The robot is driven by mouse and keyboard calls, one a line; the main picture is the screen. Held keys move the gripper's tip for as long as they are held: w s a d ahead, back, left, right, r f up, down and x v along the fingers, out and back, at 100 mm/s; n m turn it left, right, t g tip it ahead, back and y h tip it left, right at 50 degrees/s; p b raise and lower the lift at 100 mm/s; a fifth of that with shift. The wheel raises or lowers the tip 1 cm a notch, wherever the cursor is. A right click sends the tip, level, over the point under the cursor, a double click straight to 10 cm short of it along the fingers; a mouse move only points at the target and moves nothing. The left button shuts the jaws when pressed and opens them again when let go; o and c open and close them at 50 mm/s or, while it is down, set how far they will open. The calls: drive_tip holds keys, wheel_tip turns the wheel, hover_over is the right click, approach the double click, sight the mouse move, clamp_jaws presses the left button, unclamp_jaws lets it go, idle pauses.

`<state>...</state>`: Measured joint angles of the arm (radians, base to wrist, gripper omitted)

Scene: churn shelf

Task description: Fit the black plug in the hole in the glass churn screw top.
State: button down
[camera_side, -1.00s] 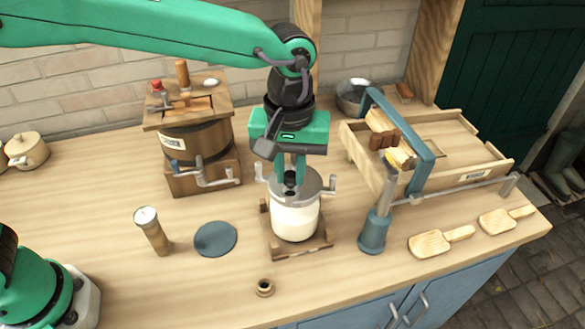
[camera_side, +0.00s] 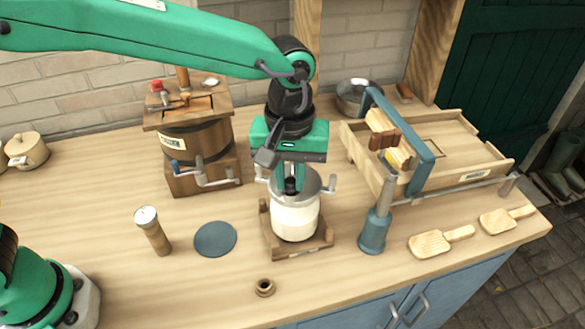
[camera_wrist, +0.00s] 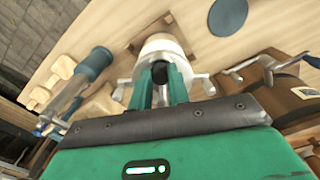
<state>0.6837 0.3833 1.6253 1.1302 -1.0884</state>
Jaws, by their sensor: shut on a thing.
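My gripper (camera_side: 290,184) points down over the screw top and is shut on the black plug (camera_side: 290,188). In the wrist view my gripper (camera_wrist: 160,75) holds the plug (camera_wrist: 160,69) between green fingers, in front of the screw top (camera_wrist: 160,47). The fingers and plug hide the hole. I cannot tell whether the plug is in the hole or just above it.
A wooden barrel churn (camera_side: 196,140) stands at the back left. A blue-grey stand (camera_side: 374,232) with a handle is close at the right. A blue disc (camera_side: 215,239), a wooden cylinder (camera_side: 152,230) and a small brown ring (camera_side: 264,287) lie around.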

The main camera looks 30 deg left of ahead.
drive_tip(key=shift+f, duration=0.3)
drive_tip(key=shift+r, duration=0.1)
idle(0.5)
drive_tip(key=c, duration=1.3)
unclamp_jaws()
drive_tip(key=shift+c, duration=0.2)
drive_tip(key=shift+c, duration=1.4)
drive_tip(key=shift+r, duration=0.1)
drive_tip(key=shift+r, duration=3.5)
